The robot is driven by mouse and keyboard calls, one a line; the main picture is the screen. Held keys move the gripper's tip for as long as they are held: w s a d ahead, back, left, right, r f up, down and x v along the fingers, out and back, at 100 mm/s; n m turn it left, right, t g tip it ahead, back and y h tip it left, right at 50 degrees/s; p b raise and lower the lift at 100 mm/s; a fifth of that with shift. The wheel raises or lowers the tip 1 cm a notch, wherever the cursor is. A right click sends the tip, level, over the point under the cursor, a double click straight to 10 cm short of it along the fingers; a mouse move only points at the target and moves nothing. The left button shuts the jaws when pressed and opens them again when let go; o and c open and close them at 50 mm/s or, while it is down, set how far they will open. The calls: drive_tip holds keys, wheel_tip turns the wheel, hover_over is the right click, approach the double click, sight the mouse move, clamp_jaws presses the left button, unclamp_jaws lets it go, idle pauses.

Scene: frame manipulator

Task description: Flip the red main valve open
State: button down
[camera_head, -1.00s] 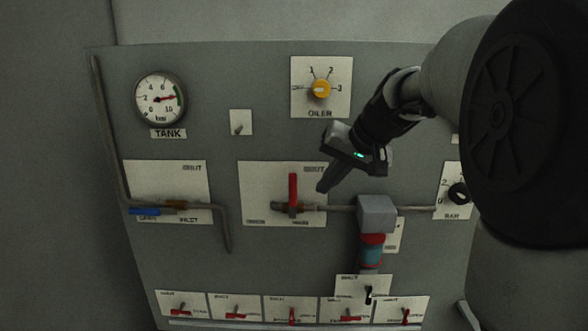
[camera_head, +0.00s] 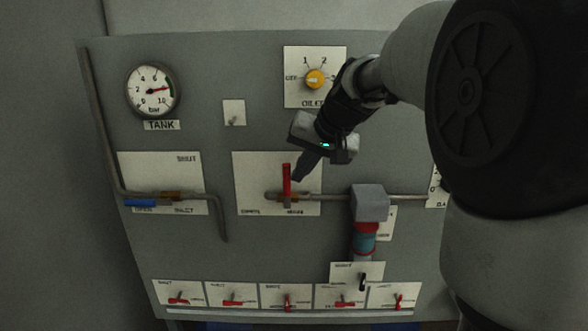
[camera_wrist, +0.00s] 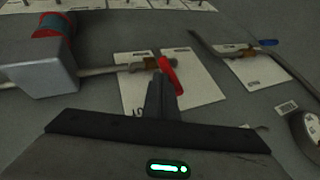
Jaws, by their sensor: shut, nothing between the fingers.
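The red main valve (camera_head: 287,179) is a red lever on a brass body on the horizontal pipe, over a white plate (camera_head: 248,170) at the panel's middle. In the head view its lever stands upright, across the pipe. It also shows in the wrist view (camera_wrist: 171,76). My gripper (camera_head: 300,176) is shut and empty, its fingertips just right of the lever. In the wrist view the fingers (camera_wrist: 160,92) are together right beside the lever; I cannot tell whether they touch it. My gripper hides the plate's upper right part.
A blue-handled valve (camera_head: 140,202) sits on the left pipe. A grey box (camera_head: 369,203) with a red and blue cylinder is right of the main valve. The yellow oiler knob (camera_head: 314,79) is above. Small red levers (camera_head: 287,301) line the bottom.

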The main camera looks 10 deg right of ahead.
drive_tip(key=shift+a+r+h+p, duration=0.25)
drive_tip(key=shift+a+h+p, duration=0.1)
drive_tip(key=shift+p, duration=0.15)
drive_tip(key=a+p, duration=0.1)
drive_tip(key=a+h+p, duration=0.1)
drive_tip(key=p, duration=0.1)
drive_tip(key=shift+w+r+n+g+h, duration=0.2)
drive_tip(key=shift+r+n+g+h, duration=0.1)
drive_tip(key=shift+n, duration=0.1)
drive_tip(key=w+a+f+n+g+h, duration=0.1)
drive_tip(key=w+a+f+n+h, duration=0.1)
drive_tip(key=a+f+h, duration=0.6)
drive_tip(key=shift+a+n+h+b, duration=0.35)
drive_tip(key=shift+a+n+h, duration=0.6)
drive_tip(key=shift+h, duration=1.4)
drive_tip(key=shift+a+f, duration=0.2)
drive_tip(key=shift+f, duration=0.05)
